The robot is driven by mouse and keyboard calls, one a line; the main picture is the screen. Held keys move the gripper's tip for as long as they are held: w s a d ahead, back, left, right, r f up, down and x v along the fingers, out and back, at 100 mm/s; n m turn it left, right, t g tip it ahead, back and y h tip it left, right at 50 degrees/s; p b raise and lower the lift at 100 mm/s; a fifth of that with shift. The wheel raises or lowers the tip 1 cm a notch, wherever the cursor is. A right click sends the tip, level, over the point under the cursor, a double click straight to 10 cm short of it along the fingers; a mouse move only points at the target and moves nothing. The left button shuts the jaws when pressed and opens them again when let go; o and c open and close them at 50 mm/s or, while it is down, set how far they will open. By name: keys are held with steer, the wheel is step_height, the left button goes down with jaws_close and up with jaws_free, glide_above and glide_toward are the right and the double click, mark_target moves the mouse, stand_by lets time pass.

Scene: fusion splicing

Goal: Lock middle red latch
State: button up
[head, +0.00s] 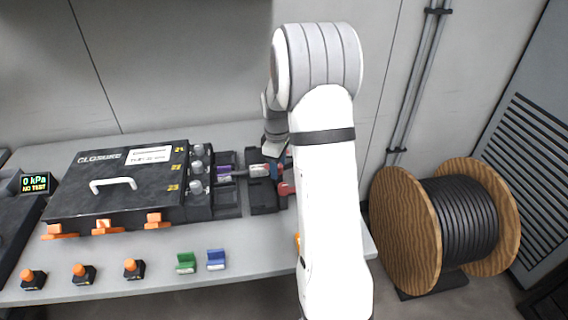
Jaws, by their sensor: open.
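The black closure case (125,185) lies shut on the table, with a white handle on its lid. Three orange-red latches sit along its front edge. The middle latch (107,227) stands between the left latch (57,231) and the right latch (155,220). The middle latch looks shaped or tilted differently from its neighbours, but it is too small to tell its exact position. My gripper (274,153) is open, to the right of the case above a black tray, well apart from the latches. My white arm partly hides it.
Small grey-capped ports (196,170) line the case's right side. Black trays (262,196) with small parts lie beside it, with a red part (286,189) near my arm. Orange-topped pieces (83,274), a green block (186,262) and a blue block (216,259) stand along the front edge. A cable reel (455,220) stands right.

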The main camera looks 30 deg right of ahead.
step_height(320, 180, up, 8)
steer(key=shift+a+f, duration=0.1)
stand_by(0.4)
steer(key=s+a+r+m, duration=0.2)
steer(key=s+a+m, duration=0.1)
steer(key=s, duration=0.5)
steer(key=s+a+r+m+t, duration=0.1)
steer(key=s+a+r+m, duration=0.1)
steer(key=s+a, duration=0.4)
steer(key=s+a+r+m+t+p, duration=0.1)
steer(key=s+a, duration=0.4)
steer(key=s, duration=0.6)
steer(key=r+m, duration=0.1)
steer(key=m, duration=0.1)
steer(key=shift+s+r+m, duration=0.2)
steer(key=shift+s+m, duration=0.15)
steer(key=shift+m, duration=0.05)
steer(key=shift+d, duration=0.1)
